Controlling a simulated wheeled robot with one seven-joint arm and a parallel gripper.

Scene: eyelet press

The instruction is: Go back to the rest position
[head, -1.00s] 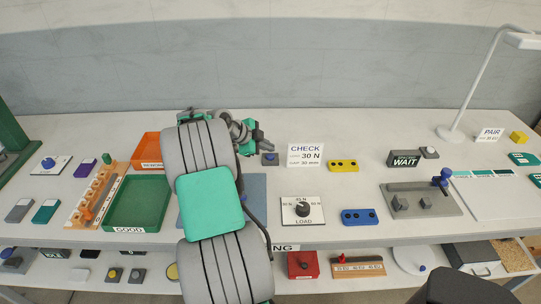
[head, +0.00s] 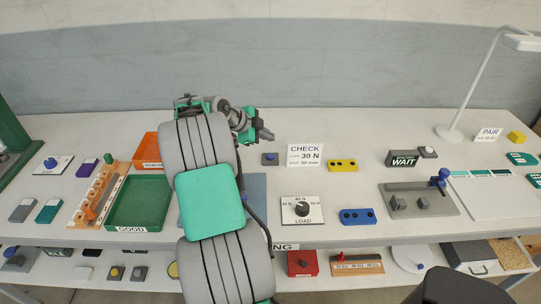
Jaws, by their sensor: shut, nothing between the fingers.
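My gripper (head: 264,131) is in the head view, above the back of the white table (head: 335,130), left of the CHECK 30 N card. It is small in the picture, and its fingers are close together with nothing seen between them. My arm reaches up over the table's left-centre part and hides part of a blue mat (head: 257,190) and the table behind it.
A grey block with a dark button (head: 270,159) sits just below my gripper. The CHECK card (head: 305,155), a yellow block (head: 342,165) and the LOAD dial (head: 302,209) are to the right. Green (head: 138,203) and orange (head: 148,146) trays are left. A lamp (head: 448,132) stands at right.

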